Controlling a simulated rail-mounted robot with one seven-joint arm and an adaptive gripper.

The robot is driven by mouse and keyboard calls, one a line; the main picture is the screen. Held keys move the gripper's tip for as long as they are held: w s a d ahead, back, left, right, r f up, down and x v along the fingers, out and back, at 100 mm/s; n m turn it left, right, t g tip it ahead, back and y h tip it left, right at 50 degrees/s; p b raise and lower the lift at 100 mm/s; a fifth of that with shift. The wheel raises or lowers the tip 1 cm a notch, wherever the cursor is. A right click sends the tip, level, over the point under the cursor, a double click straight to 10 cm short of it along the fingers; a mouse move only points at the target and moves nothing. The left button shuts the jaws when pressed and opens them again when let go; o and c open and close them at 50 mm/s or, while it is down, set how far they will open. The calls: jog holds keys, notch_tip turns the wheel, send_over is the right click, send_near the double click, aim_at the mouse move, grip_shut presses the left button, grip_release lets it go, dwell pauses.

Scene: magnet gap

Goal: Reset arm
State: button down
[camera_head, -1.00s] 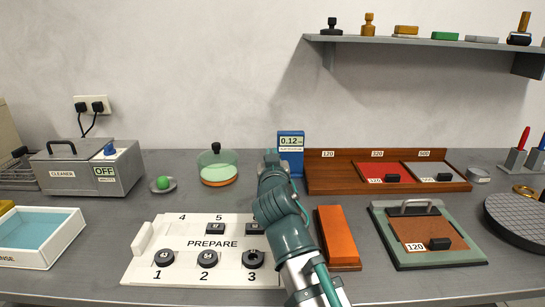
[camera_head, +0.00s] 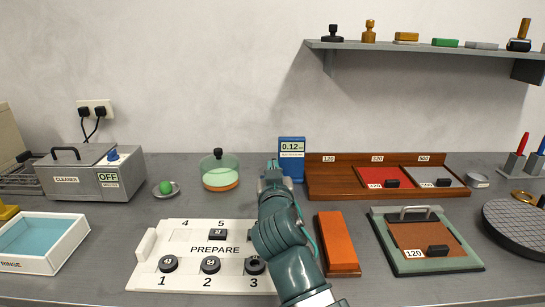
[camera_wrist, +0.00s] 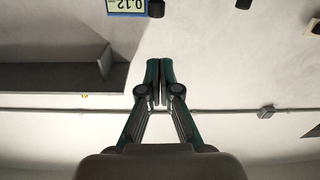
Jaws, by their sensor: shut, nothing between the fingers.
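My arm rises from the bottom centre of the head view, just right of the white PREPARE board (camera_head: 150,245). My gripper (camera_wrist: 160,100) shows in the wrist view with its two fingers closed together and nothing between them. The wrist view looks at the pale wall, with the shelf (camera_wrist: 55,77) at left and the blue 0.12 meter (camera_wrist: 127,5) at the top edge. The blue meter (camera_head: 292,158) stands just behind the arm in the head view.
An orange block (camera_head: 337,243) and a green-framed 120 plate (camera_head: 460,262) lie right of the arm. A wooden rack (camera_head: 335,180) stands behind. The cleaner (camera_head: 75,180) and rinse tray (camera_head: 40,264) are at left. A wall shelf (camera_head: 420,47) hangs above right.

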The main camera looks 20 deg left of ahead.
jog(key=shift+v, duration=0.95)
jog(key=shift+f, duration=0.2)
